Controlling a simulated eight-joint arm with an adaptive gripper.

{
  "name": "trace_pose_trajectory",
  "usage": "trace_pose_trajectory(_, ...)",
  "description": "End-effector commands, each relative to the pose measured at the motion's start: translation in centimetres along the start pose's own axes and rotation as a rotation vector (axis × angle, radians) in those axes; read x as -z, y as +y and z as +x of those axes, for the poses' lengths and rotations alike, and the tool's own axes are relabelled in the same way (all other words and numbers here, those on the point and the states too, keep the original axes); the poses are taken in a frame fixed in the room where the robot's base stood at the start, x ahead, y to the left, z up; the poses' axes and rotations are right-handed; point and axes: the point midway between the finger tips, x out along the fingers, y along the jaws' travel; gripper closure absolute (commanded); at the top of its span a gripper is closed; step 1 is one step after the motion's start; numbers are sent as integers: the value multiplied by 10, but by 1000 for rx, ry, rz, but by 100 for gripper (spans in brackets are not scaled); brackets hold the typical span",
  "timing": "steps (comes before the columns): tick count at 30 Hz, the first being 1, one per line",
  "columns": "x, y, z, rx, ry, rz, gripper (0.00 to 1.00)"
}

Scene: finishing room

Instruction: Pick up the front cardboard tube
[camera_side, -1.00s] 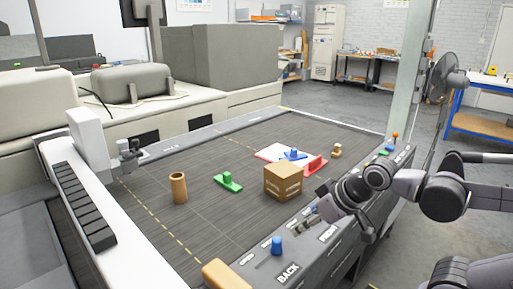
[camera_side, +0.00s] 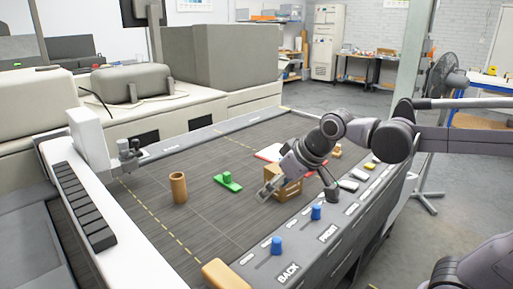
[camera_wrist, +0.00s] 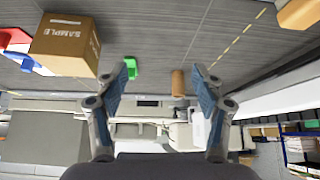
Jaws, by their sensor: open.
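The brown cardboard tube (camera_side: 178,187) stands upright on the dark bed, left of the middle in the side view. It also shows in the wrist view (camera_wrist: 178,83), upside down, beyond and between my fingers. My gripper (camera_side: 266,192) is open and empty, well to the right of the tube, and overlaps the cardboard box in the side view. In the wrist view my gripper (camera_wrist: 160,72) shows both fingers spread wide. I see only one such tube.
The cardboard box (camera_side: 291,189) stands close to my gripper. A green clamp-like piece (camera_side: 228,182) lies between tube and box. Red and blue pieces lie behind the box. Blue knobs (camera_side: 277,245) line the front rail. The bed around the tube is clear.

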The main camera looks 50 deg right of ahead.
Motion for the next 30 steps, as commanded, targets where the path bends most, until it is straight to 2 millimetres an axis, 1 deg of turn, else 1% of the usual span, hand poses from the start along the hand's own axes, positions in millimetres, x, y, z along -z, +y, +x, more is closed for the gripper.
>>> trace_pose_trajectory(1,21,-3,3,6,-2,-9,32)
trace_pose_trajectory(6,78,-12,18,23,-11,-35,32)
trace_pose_trajectory(11,127,-23,41,39,-19,-58,32)
trace_pose_trajectory(15,166,-34,67,53,-25,-79,32)
trace_pose_trajectory(18,189,-42,87,63,-29,-94,32)
trace_pose_trajectory(21,206,-50,105,71,-32,-105,32)
trace_pose_trajectory(24,217,-55,119,76,-34,-113,32)
trace_pose_trajectory(30,225,-60,135,81,-37,-120,32)
